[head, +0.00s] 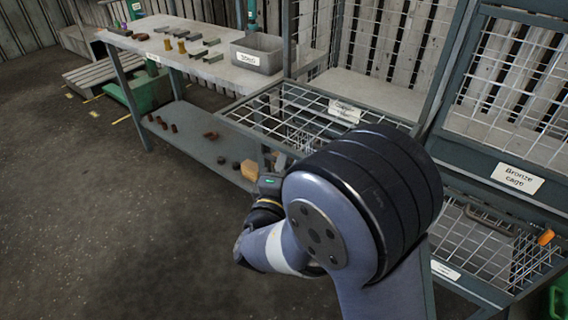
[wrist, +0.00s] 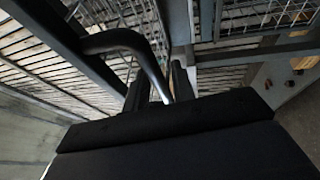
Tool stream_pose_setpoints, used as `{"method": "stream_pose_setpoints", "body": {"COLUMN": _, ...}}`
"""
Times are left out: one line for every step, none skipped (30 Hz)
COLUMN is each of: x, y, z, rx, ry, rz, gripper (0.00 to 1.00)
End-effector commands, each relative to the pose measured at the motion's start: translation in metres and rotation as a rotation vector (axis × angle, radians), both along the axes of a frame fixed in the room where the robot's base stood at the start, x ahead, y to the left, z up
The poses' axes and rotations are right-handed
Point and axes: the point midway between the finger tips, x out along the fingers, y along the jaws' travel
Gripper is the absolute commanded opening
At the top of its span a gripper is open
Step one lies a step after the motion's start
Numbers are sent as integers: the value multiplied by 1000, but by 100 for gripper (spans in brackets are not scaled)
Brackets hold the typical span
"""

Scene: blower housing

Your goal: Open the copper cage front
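The copper cage front (head: 290,116) is a grey-framed mesh panel with a white "Copper cage" label (head: 345,111). It lies lowered, roughly level, and the cage above it stands open. Its near right part is hidden behind my arm. My gripper (head: 268,186) is at the panel's near edge, mostly hidden by my wrist in the head view. In the wrist view, the dark curved handle (wrist: 124,41) runs down between the two fingers of my gripper (wrist: 160,88). The fingers appear shut on the handle, with mesh behind.
The bronze cage front (head: 517,95) stands upright at the right, with its label facing me. A workbench (head: 190,60) with metal pieces and a grey bin (head: 257,52) stands at the back left. A lower shelf (head: 200,140) holds small parts.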

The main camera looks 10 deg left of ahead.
Motion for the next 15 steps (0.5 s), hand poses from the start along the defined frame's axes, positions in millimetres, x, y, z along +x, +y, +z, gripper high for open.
{"method": "stream_pose_setpoints", "body": {"x": 0, "y": 0, "z": 0, "rx": 0, "ry": 0, "rz": 0, "gripper": 20}}
{"method": "stream_pose_setpoints", "body": {"x": 0, "y": 0, "z": 0, "rx": 0, "ry": 0, "rz": 0, "gripper": 18}}
{"method": "stream_pose_setpoints", "body": {"x": 0, "y": 0, "z": 0, "rx": 0, "ry": 0, "rz": 0, "gripper": 14}}
{"method": "stream_pose_setpoints", "body": {"x": 0, "y": 0, "z": 0, "rx": 0, "ry": 0, "rz": 0, "gripper": 12}}
{"method": "stream_pose_setpoints", "body": {"x": 0, "y": 0, "z": 0, "rx": 0, "ry": 0, "rz": 0, "gripper": 9}}
{"method": "stream_pose_setpoints", "body": {"x": 0, "y": 0, "z": 0, "rx": 0, "ry": 0, "rz": 0, "gripper": 6}}
{"method": "stream_pose_setpoints", "body": {"x": 0, "y": 0, "z": 0, "rx": 0, "ry": 0, "rz": 0, "gripper": 4}}
{"method": "stream_pose_setpoints", "body": {"x": 0, "y": 0, "z": 0, "rx": 0, "ry": 0, "rz": 0, "gripper": 1}}
{"method": "stream_pose_setpoints", "body": {"x": 0, "y": 0, "z": 0, "rx": 0, "ry": 0, "rz": 0, "gripper": 0}}
{"method": "stream_pose_setpoints", "body": {"x": 0, "y": 0, "z": 0, "rx": 0, "ry": 0, "rz": 0, "gripper": 0}}
{"method": "stream_pose_setpoints", "body": {"x": 0, "y": 0, "z": 0, "rx": 0, "ry": 0, "rz": 0, "gripper": 0}}
{"method": "stream_pose_setpoints", "body": {"x": 0, "y": 0, "z": 0, "rx": 0, "ry": 0, "rz": 0, "gripper": 0}}
{"method": "stream_pose_setpoints", "body": {"x": 0, "y": 0, "z": 0, "rx": 0, "ry": 0, "rz": 0, "gripper": 0}}
{"method": "stream_pose_setpoints", "body": {"x": 0, "y": 0, "z": 0, "rx": 0, "ry": 0, "rz": 0, "gripper": 0}}
{"method": "stream_pose_setpoints", "body": {"x": 0, "y": 0, "z": 0, "rx": 0, "ry": 0, "rz": 0, "gripper": 0}}
